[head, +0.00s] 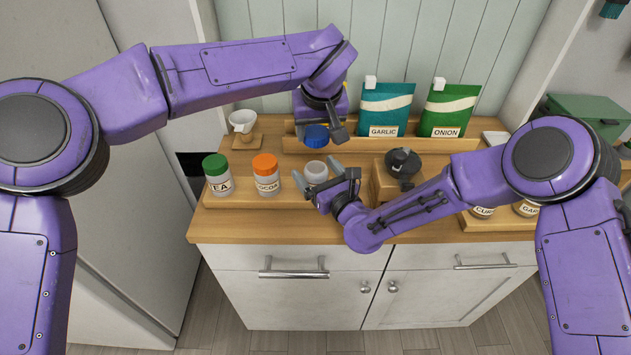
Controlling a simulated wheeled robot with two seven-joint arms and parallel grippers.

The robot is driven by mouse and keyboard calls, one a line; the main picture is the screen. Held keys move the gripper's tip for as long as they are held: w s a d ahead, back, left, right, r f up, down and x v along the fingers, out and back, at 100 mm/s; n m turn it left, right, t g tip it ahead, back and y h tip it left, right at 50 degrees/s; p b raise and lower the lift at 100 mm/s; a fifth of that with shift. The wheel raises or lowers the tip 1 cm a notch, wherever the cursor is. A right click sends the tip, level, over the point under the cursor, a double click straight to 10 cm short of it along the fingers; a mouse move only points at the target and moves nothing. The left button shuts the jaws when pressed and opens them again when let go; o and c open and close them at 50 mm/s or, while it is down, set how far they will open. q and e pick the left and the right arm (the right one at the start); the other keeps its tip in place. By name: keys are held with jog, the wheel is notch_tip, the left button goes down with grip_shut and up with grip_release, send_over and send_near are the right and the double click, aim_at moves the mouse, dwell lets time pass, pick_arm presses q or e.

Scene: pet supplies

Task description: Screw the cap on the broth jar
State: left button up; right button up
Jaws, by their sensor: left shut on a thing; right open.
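A blue cap (315,135) is held by my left gripper (322,127), which is shut on it at the back middle of the counter. Below it in the picture stands an uncapped jar (315,169) with a pale grey top, apparently the broth jar; its label is hidden. The cap is apart from the jar, above and slightly behind it. My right gripper (322,180) is open at the front of the jar, its fingers spread close to the jar's lower part. Whether they touch the jar cannot be told.
A green-capped jar (217,174) and an orange-capped cocoa jar (266,174) stand to the left. Garlic (386,110) and onion (448,111) packets stand at the back. A dark grinder-like object (403,165) is to the right. A white cup (243,121) sits back left.

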pick_arm(q)
jog(key=shift+w+f, duration=0.2)
jog(key=shift+w, duration=0.2)
pick_arm(e)
jog(key=shift+w+a+f, duration=0.15)
jog(key=shift+w+f, duration=0.05)
jog(key=shift+w, duration=0.4)
pick_arm(q)
jog(key=shift+s+r, duration=0.1)
jog(key=shift+s, duration=0.1)
pick_arm(e)
jog(key=shift+s+r, duration=0.1)
jog(key=shift+s, duration=0.05)
jog(key=c, duration=1.5)
pick_arm(q)
jog(key=shift+f, duration=2.5)
jog(key=shift+f, duration=0.9)
jog(key=shift+s+f, duration=0.1)
jog(key=shift+f, duration=0.55)
pick_arm(e)
jog(key=shift+s, duration=0.1)
pick_arm(q)
jog(key=o, duration=1)
jog(key=shift+f, duration=0.1)
pick_arm(e)
grip_shut()
